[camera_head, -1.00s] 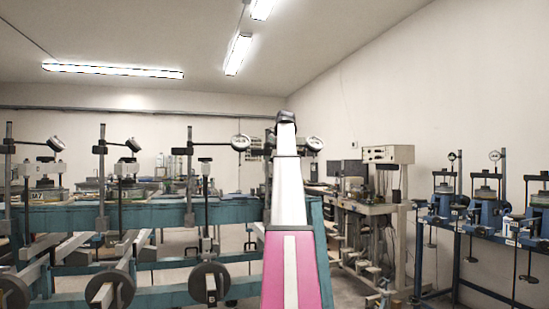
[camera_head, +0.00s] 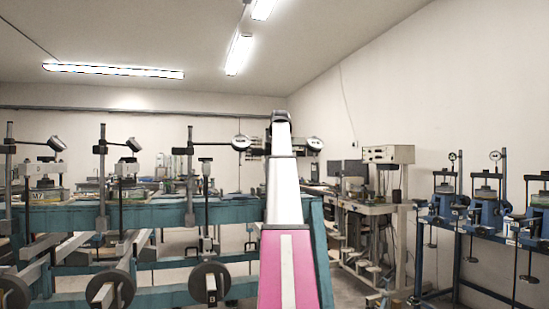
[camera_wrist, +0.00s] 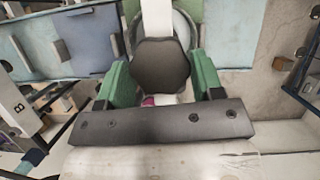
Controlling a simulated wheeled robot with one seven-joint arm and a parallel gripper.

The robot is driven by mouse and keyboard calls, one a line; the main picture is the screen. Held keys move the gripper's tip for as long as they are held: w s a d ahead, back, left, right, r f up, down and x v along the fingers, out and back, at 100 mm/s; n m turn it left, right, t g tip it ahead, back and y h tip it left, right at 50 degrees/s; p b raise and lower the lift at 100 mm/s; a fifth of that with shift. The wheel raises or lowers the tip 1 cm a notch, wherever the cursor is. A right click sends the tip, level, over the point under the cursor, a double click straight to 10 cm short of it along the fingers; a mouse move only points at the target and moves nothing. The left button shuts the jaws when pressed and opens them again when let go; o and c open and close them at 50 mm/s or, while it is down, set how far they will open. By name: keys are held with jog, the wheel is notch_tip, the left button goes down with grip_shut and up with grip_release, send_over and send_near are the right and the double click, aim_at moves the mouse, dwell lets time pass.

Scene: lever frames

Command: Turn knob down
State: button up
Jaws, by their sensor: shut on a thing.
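A dark, lobed knob (camera_wrist: 162,62) shows in the wrist view, just beyond the dark bar of my gripper. My gripper (camera_wrist: 160,78) has a green finger on each side of the knob and is shut on it. A white bar (camera_wrist: 157,18) runs up from behind the knob to the top of the picture. In the head view the dark end of my arm (camera_head: 281,116) is seen from behind, and the knob is hidden there.
Blue-green benches with weights and posts (camera_head: 150,215) fill the left. A cluttered bench with a grey box (camera_head: 388,154) stands right of my arm. Blue devices (camera_head: 480,205) stand on a rack at the far right. Bare floor shows between them.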

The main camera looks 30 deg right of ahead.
jog(key=o, duration=0.9)
jog(key=v, duration=1)
jog(key=shift+s+r, duration=0.2)
jog(key=shift+r, duration=0.15)
